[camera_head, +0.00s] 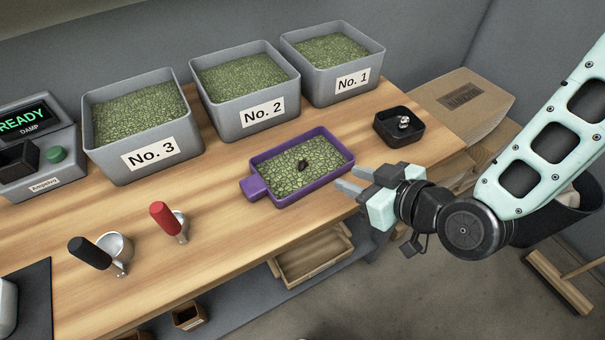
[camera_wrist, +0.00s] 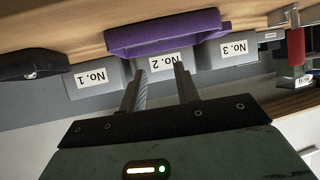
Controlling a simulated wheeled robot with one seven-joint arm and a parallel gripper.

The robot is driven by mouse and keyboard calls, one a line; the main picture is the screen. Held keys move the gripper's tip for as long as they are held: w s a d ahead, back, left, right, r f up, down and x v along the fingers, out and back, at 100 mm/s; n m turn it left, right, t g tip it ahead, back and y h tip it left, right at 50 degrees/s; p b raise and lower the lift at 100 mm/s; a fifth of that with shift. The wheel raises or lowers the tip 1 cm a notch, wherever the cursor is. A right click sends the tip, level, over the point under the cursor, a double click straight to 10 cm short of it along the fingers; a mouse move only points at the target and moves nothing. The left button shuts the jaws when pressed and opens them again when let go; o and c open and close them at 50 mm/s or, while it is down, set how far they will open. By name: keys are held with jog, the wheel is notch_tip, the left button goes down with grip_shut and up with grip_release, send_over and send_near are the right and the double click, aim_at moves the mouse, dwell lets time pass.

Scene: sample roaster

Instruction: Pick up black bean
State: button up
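A black bean (camera_head: 303,165) lies on the green beans in a purple tray (camera_head: 330,178) on the wooden table in the head view. My gripper (camera_head: 350,180) is just right of the tray's right end, with its fingers pointing left toward it. The fingers are apart with nothing between them. In the wrist view, my gripper (camera_wrist: 159,75) is open below the purple tray (camera_wrist: 165,35) in the picture, and that view appears upside down. The black bean is not visible in the wrist view.
Grey bins No. 1 (camera_head: 362,90), No. 2 (camera_head: 228,128) and No. 3 (camera_head: 120,172) hold green beans behind the tray. A small black tray (camera_head: 385,134) with shiny items stands right. A red-handled scoop (camera_head: 168,219) and black-handled scoop (camera_head: 90,253) stand front left.

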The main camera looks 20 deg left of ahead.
aim_at(305, 165)
jog(key=shift+a+f+b, duration=0.25)
jog(key=shift+f+b, duration=0.4)
jog(key=shift+b, duration=1.6)
jog(key=b+x, duration=0.2)
jog(key=x, duration=1)
jog(key=shift+a+r+b, duration=0.15)
jog(key=shift+a+b, duration=0.1)
jog(key=shift+b, duration=0.15)
grip_shut()
